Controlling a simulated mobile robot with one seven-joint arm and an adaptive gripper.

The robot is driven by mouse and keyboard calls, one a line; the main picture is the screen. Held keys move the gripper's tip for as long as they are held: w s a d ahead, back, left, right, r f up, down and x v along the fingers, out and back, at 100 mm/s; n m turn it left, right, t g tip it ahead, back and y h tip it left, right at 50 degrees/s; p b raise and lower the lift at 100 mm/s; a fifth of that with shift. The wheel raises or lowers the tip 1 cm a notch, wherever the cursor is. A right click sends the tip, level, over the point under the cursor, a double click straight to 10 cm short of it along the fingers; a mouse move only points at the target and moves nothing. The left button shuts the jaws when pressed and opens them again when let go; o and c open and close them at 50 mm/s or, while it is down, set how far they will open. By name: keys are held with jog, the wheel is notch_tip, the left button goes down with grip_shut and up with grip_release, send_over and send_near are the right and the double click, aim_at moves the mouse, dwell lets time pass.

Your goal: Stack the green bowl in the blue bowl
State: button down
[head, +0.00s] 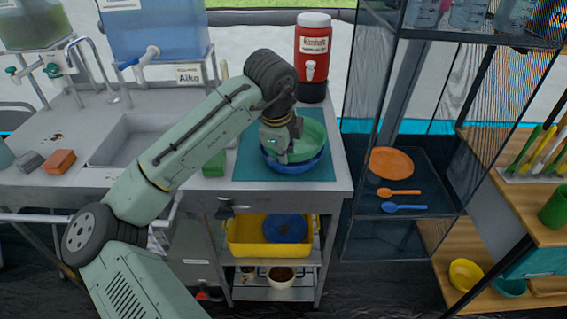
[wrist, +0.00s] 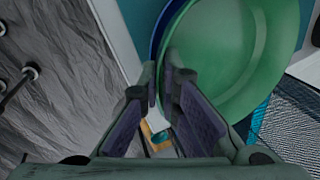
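The green bowl (head: 313,138) is over and partly within the blue bowl (head: 300,165) on a teal mat (head: 256,158) at the right end of the counter. In the wrist view the green bowl (wrist: 235,60) fills the upper right, with a thin strip of the blue bowl (wrist: 159,32) outside its left rim. My gripper (head: 280,157) reaches down at the bowls' near left side. In the wrist view its fingertips (wrist: 162,75) are close together, one on each side of the green rim. I cannot tell whether the green bowl rests on the blue bowl's bottom.
A red drink cooler (head: 313,55) stands behind the bowls. A sink (head: 135,140) and an orange sponge (head: 60,161) are to the left. A dark rack (head: 410,140) rises close on the right. A yellow bin (head: 240,238) is on the shelf below.

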jog(key=shift+w, duration=0.4)
jog(key=shift+w+f, duration=0.1)
jog(key=shift+f, duration=0.1)
notch_tip(320, 180, down, 2)
jog(key=shift+a+f+b, duration=0.1)
jog(key=shift+b, duration=1.1)
jog(key=shift+f+b, duration=0.3)
jog(key=shift+b, duration=0.15)
jog(key=shift+s, duration=0.35)
jog(key=c, duration=1.9)
grip_release()
jog(key=shift+f, duration=0.1)
jog(key=shift+c, duration=0.2)
jog(key=shift+o, duration=0.7)
jog(key=shift+w+f, duration=0.3)
jog(key=shift+w, duration=0.05)
jog(key=shift+s+r, duration=0.1)
jog(key=shift+r, duration=0.15)
